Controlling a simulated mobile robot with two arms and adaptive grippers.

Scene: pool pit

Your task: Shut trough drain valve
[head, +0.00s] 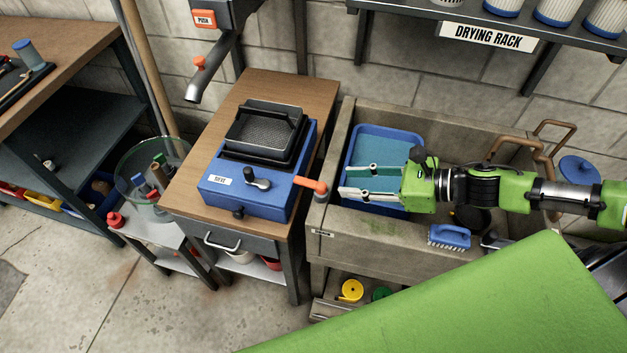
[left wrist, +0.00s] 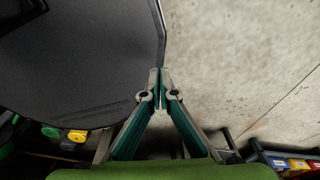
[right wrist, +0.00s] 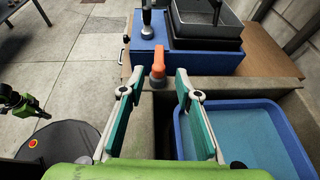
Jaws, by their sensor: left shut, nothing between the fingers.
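The grey stone trough (head: 375,250) stands right of the wooden bench. Beneath it are a yellow round handle (head: 351,290) and a green one (head: 382,294); I cannot tell which one works the drain. The left wrist view shows yellow (left wrist: 77,135) and green (left wrist: 50,131) round parts low on the left. My left gripper (left wrist: 160,82) is shut and empty, apart from them; the head view does not show it. My right gripper (head: 357,180) is open and empty over the trough's left part. In its own view, an orange-ended lever (right wrist: 158,62) shows beyond its fingertips.
A blue tub (head: 391,134) sits in the trough, and a blue brush (head: 450,237) rests by its front rim. A blue test unit (head: 245,195) stands on the bench (head: 205,135). A small grey stand (head: 150,235) is farther left. Open concrete floor lies in front.

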